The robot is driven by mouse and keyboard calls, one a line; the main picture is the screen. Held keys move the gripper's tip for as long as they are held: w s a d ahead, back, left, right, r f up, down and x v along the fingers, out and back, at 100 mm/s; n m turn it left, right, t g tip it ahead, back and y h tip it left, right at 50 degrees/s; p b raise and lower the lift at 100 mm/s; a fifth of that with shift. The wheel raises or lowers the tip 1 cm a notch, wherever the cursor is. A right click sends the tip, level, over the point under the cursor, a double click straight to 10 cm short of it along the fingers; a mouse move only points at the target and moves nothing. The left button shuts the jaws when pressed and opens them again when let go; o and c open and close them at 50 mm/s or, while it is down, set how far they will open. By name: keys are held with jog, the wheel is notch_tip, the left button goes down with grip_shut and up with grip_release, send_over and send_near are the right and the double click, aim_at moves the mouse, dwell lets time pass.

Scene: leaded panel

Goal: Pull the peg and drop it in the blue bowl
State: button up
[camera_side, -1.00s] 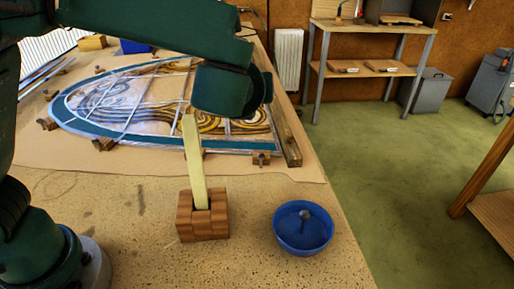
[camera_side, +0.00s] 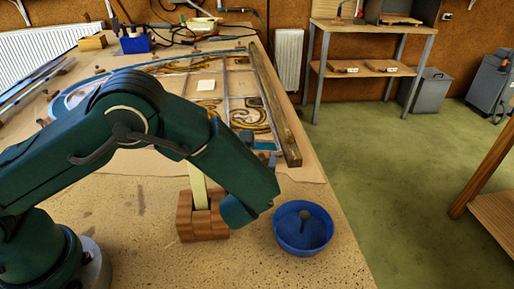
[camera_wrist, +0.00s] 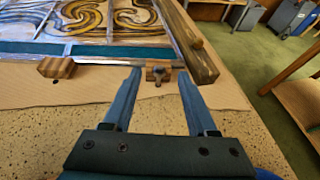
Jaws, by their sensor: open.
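A pale, flat stick (camera_side: 198,188) stands in a brown wooden block (camera_side: 187,222), partly hidden behind my arm in the side view. In the wrist view, a small wooden block (camera_wrist: 150,75) with a dark round-headed pin (camera_wrist: 158,74) sits at the panel's near edge. My gripper (camera_wrist: 160,72) is open there, its fingers on either side of that block in the picture; contact cannot be told.
The leaded panel (camera_side: 180,85) lies on the bench, with a long wooden bar (camera_side: 272,105) along its right side. Another wooden block (camera_wrist: 57,68) is at its near edge. The bench's right edge runs just past the bowl, with open floor beyond.

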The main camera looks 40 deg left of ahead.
aim_at(261, 155)
jog(key=shift+x, duration=1.5)
grip_shut()
jog(key=c, duration=0.7)
grip_release()
grip_shut()
grip_release()
grip_shut()
jog(key=shift+r, duration=0.45)
jog(key=shift+r, duration=0.35)
